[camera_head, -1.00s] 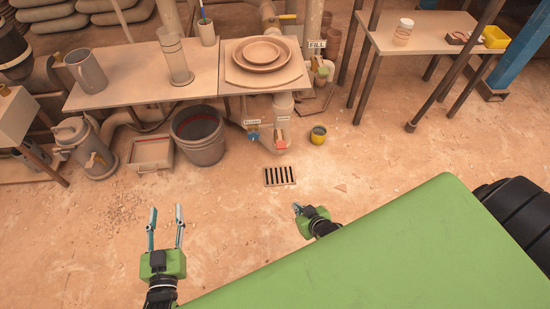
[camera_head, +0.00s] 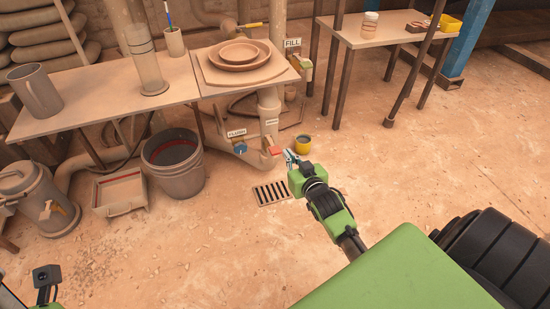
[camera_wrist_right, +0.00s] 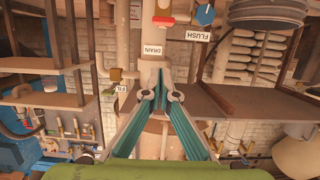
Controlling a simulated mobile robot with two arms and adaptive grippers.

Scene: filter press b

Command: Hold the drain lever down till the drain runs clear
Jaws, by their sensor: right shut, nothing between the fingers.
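The drain lever (camera_head: 274,150) is a small red handle on the pipe under the table. In the right wrist view, which looks upside down, the red lever (camera_wrist_right: 162,20) is at the top, beside the DRAIN label (camera_wrist_right: 152,50). My right gripper (camera_head: 288,156) is shut and empty, just right of the lever in the head view. In the wrist view its fingertips (camera_wrist_right: 161,94) point toward the lever with a visible gap. A slotted floor drain (camera_head: 271,193) lies below; I see no flow. Part of my left arm (camera_head: 47,275) shows at the lower left; its fingers are unclear.
A blue FLUSH knob (camera_head: 240,148) sits left of the lever. A grey bucket (camera_head: 173,163) and a tray (camera_head: 119,194) stand at left. The floor in front is clear.

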